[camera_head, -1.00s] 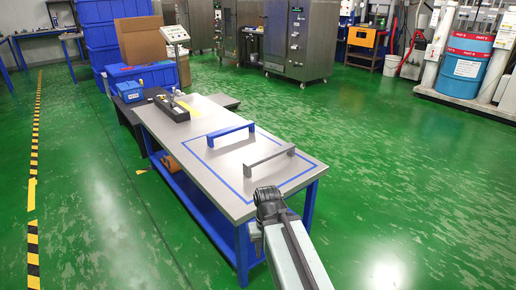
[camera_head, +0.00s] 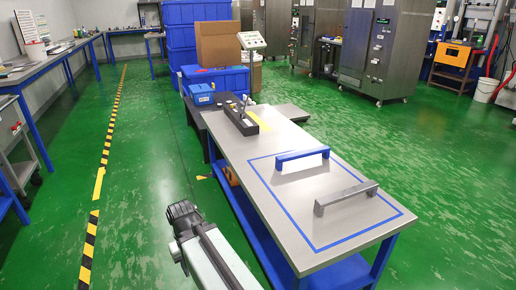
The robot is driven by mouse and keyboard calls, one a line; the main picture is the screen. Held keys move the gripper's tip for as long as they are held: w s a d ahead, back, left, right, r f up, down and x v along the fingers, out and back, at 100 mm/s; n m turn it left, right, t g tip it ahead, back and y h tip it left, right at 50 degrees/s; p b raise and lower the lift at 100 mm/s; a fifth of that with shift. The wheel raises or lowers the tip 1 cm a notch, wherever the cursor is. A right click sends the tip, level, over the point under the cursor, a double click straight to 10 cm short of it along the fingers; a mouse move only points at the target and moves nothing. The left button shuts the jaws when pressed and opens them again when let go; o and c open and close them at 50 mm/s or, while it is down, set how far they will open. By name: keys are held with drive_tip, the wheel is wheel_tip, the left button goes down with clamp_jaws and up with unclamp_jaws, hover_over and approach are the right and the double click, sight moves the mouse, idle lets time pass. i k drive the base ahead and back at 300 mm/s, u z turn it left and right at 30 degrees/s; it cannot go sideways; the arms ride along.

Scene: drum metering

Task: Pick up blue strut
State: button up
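The blue strut (camera_head: 302,154) is a handle-shaped bar standing on the table (camera_head: 262,178), inside a blue outlined rectangle. A similar grey strut (camera_head: 346,195) stands nearer on the same tabletop, to its right. My arm reaches up from the bottom of the head view, left of the table's near end. The dark end of my arm, with my gripper (camera_head: 183,215), is apart from both struts. The fingers are too small and dark to tell whether they are open or shut.
A black tray (camera_head: 240,118) with small items lies at the table's far end, near a yellow strip. Blue crates (camera_head: 216,80), a cardboard box (camera_head: 217,42) and a scale display (camera_head: 251,40) stand beyond. Green floor is clear left and right of the table.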

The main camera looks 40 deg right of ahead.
sight(325, 150)
drive_tip(key=u, duration=0.35)
drive_tip(key=i, duration=1.45)
drive_tip(key=z, duration=0.25)
